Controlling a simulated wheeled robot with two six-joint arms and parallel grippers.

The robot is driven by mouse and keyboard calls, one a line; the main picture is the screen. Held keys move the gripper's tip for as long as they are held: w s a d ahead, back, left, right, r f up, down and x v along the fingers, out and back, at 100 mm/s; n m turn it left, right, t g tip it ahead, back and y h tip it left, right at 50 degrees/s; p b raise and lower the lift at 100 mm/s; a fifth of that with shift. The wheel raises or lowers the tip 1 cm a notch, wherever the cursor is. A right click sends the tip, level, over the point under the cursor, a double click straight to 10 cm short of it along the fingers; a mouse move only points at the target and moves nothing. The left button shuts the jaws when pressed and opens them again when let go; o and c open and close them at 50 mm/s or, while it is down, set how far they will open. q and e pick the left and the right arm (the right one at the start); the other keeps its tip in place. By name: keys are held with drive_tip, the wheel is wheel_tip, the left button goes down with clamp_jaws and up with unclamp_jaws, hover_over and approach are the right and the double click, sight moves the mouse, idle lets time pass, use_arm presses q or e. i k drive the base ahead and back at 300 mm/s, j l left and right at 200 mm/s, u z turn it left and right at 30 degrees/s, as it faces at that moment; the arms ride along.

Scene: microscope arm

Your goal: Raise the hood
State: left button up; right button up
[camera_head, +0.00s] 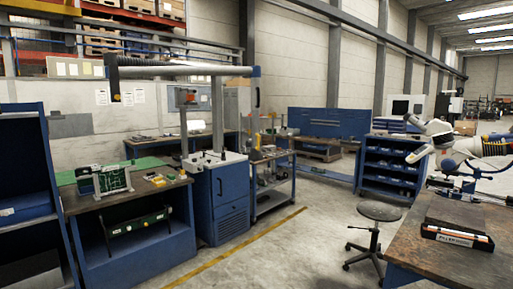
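A fume-extraction unit with a blue cabinet (221,200) stands left of the middle. A grey column (217,112) rises from it to a long, nearly level grey arm (185,71). A dark ribbed hose lies along the arm's left part. At the arm's left end a narrow dark hood (112,78) hangs down, high above the left workbench and touching nothing. Its opening is too small to make out. Neither of my grippers can be made out in the view, and nothing touches the hood.
The left workbench (125,196) carries a green circuit board (104,180) and small parts. A stool (379,213) stands before the right workbench (470,262). A white jointed arm (437,131) shows at the right edge; whose it is is unclear. The central floor is clear.

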sight(255, 154)
drive_tip(key=u, duration=0.15)
drive_tip(key=i, duration=3.45)
drive_tip(key=i+z, duration=0.2)
drive_tip(key=i, duration=0.3)
drive_tip(key=i+j+z, duration=0.25)
drive_tip(key=i, duration=0.25)
drive_tip(key=l, duration=0.1)
